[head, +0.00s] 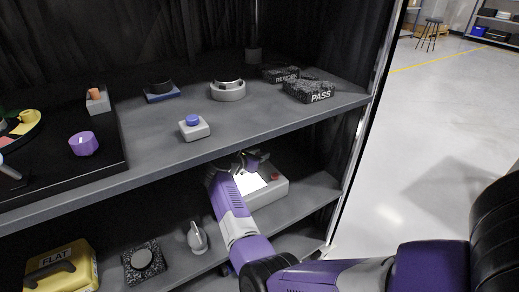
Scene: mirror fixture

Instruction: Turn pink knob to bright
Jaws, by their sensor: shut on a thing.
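A grey box (271,190) with a bright white lit panel (250,184) stands on the lower shelf, toward its right end. A small reddish round part (275,177) shows on the box's right side, apart from my jaws. My gripper (256,160) is at the back of the box, just under the upper shelf's front edge. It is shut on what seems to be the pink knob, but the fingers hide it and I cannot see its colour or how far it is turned. My purple arm covers the left part of the box.
The upper shelf (235,133) hangs close above my gripper and holds a blue-topped button box (194,128), a grey ring (228,91) and a PASS block (309,91). A grey pointed object (197,237) and a yellow FLAT case (62,271) stand left on the lower shelf.

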